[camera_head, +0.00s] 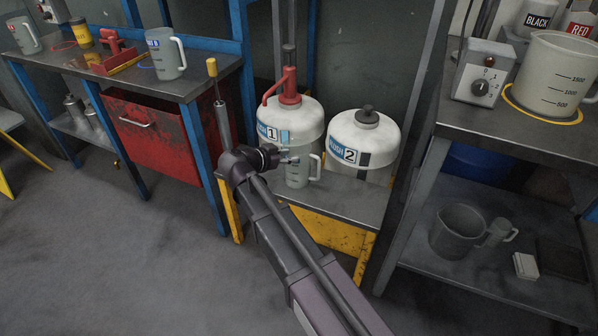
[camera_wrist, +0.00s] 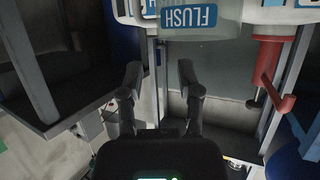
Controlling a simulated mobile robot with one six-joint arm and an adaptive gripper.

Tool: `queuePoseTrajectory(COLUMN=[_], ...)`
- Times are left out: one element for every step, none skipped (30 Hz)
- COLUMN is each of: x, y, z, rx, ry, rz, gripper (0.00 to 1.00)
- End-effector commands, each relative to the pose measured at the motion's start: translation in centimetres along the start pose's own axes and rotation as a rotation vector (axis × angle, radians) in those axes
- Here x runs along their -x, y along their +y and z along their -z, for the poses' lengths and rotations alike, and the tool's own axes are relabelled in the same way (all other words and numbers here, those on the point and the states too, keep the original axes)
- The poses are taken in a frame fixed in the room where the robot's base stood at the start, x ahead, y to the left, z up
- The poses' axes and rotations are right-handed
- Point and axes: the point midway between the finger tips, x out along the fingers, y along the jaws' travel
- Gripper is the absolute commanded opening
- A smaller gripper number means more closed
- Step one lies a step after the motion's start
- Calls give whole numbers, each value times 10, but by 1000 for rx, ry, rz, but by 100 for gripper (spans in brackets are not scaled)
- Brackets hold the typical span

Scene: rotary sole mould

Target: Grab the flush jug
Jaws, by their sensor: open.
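The flush jug (camera_head: 298,173) is a small grey translucent jug with its handle on the right. It stands on the low shelf in front of the white drum marked 1. My gripper (camera_head: 284,160) is at its upper left in the head view and hides part of it; I cannot tell whether they touch. In the wrist view a grey body with a blue FLUSH label, apparently the jug (camera_wrist: 205,30), is at the top, beyond my fingers. My gripper (camera_wrist: 159,76) is open there, with nothing seen between its fingertips.
Drum 1 (camera_head: 303,125), with a red pump (camera_head: 289,88), and drum 2 (camera_head: 365,138) stand behind the jug. A bench with a jug (camera_head: 168,58) and a red cabinet (camera_head: 155,135) are at left. Another bench (camera_head: 470,118) is at right, with a grey jug (camera_head: 457,229) on its lower shelf.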

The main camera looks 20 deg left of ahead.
Motion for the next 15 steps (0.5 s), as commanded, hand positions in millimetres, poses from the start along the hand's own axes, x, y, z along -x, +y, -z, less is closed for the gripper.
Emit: queuePoseTrajectory(x=[-8, -11, -15, -17, -19, -20, -21, -22, -22, -22, -22, -22, -21, -21, -21], y=[0, 0, 0, 0, 0, 0, 0, 0, 0, 0, 0, -1, -1, -1, -1], z=[-2, -2, -2, -1, -1, -1, -1, -1, 0, 0, 0, 0, 0, 0, 0], rx=[0, 0, 0, 0, 0, 0, 0, 0, 0, 0, 0, 1, 1, 1, 1], ry=[0, 0, 0, 0, 0, 0, 0, 0, 0, 0, 0, 0, 0, 0, 0], rz=[-1, -1, -1, -1, -1, 0, 0, 1, 1, 1, 1, 2, 2, 2, 2], gripper=[45, 45, 45, 45, 45, 45, 45, 45, 45, 45, 45, 45, 45, 45, 45])
